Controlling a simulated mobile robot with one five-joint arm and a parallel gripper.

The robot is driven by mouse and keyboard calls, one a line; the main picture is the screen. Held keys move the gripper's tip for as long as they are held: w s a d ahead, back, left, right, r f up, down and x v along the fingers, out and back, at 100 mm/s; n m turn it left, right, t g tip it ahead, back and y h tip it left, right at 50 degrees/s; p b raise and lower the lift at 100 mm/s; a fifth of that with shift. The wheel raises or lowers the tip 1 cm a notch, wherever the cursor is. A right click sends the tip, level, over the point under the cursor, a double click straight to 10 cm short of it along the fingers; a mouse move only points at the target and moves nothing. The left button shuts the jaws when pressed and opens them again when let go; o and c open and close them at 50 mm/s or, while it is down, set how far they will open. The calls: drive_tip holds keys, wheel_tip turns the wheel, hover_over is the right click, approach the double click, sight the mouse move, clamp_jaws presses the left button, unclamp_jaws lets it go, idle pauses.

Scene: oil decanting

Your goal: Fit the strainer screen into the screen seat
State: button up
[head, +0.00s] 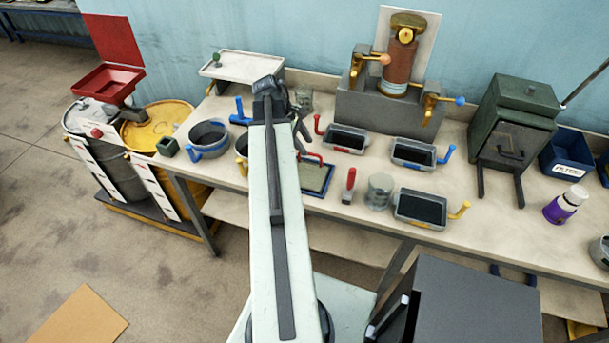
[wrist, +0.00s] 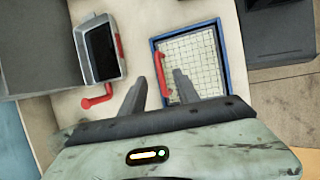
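The strainer screen (wrist: 195,58) is a pale mesh panel with a red handle (wrist: 163,68) on its left side. It lies flat inside a blue frame (wrist: 222,50) on the bench. In the head view the screen (head: 315,177) shows just right of my arm, partly hidden by it. My gripper (wrist: 160,76) is open and empty. In the wrist view its two dark fingertips lie on either side of the red handle's line; I cannot tell their height above it. I cannot pick out the screen seat with certainty.
Grey black-bottomed trays with red (head: 346,138), blue (head: 414,154) and yellow (head: 421,209) handles stand nearby. A glass jar (head: 379,191) and a red-handled tool (head: 349,186) stand right of the screen. A blue-handled pot (head: 208,140) is left. A green box (head: 513,125) stands right.

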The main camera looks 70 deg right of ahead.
sight(311, 153)
drive_tip(key=b+x, duration=0.4)
drive_tip(key=x, duration=0.1)
drive_tip(key=shift+w+f+b, duration=0.1)
drive_tip(key=shift+f+b, duration=0.1)
drive_tip(key=shift+b, duration=0.2)
drive_tip(key=shift+r, duration=0.2)
clamp_jaws()
idle(0.8)
